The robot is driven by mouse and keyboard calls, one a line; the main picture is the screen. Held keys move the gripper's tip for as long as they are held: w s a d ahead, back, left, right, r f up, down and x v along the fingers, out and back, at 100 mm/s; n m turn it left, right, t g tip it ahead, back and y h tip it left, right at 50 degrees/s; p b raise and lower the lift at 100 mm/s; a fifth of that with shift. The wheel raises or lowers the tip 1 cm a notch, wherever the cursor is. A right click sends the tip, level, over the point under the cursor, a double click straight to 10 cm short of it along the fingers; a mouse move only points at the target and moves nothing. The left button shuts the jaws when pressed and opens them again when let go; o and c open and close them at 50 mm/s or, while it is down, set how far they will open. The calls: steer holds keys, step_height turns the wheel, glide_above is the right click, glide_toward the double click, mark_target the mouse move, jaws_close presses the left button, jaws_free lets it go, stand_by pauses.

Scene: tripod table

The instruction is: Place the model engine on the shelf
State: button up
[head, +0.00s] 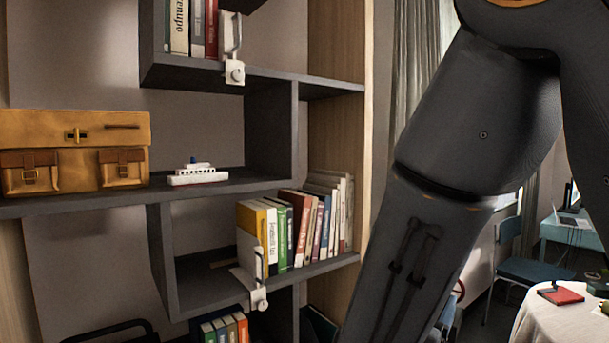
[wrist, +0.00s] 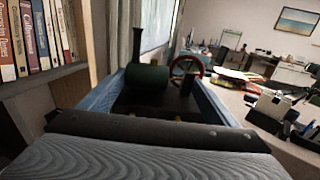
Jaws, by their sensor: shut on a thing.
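The model engine (wrist: 147,77) shows in the wrist view, with a green boiler, a tall dark chimney, a red spoked wheel and a dark base. My gripper (wrist: 160,100) is shut on it, with blue sides to its left and right. The near part of the engine is hidden behind the dark gripper body. The dark grey shelf unit (head: 238,184) fills the left and middle of the head view.
On the middle board stand a tan leather bag (head: 75,150) and a toy ship (head: 198,174), with clear board to the ship's right. A round table (head: 560,320) stands at right. Books (wrist: 35,35) are close left in the wrist view.

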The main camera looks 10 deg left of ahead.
steer(key=w+a+r+n+g+y, duration=0.1)
steer(key=w+a+r+n+y, duration=0.2)
steer(key=r, duration=1.8)
steer(key=w+a+r+n+g+y, duration=0.1)
steer(key=w+a+r+n+y, duration=0.1)
steer(key=a+r+n+y, duration=0.5)
steer(key=w+a+r+n+g+y, duration=0.2)
steer(key=a+r+n+y, duration=0.3)
steer(key=r, duration=3.1)
steer(key=w+a+y, duration=0.1)
steer(key=a+y, duration=0.4)
steer(key=a, duration=0.8)
steer(key=shift+w+a+r+y, duration=0.3)
steer(key=shift+w+a+y, duration=0.05)
steer(key=shift+a+y, duration=0.05)
steer(key=shift+w, duration=0.1)
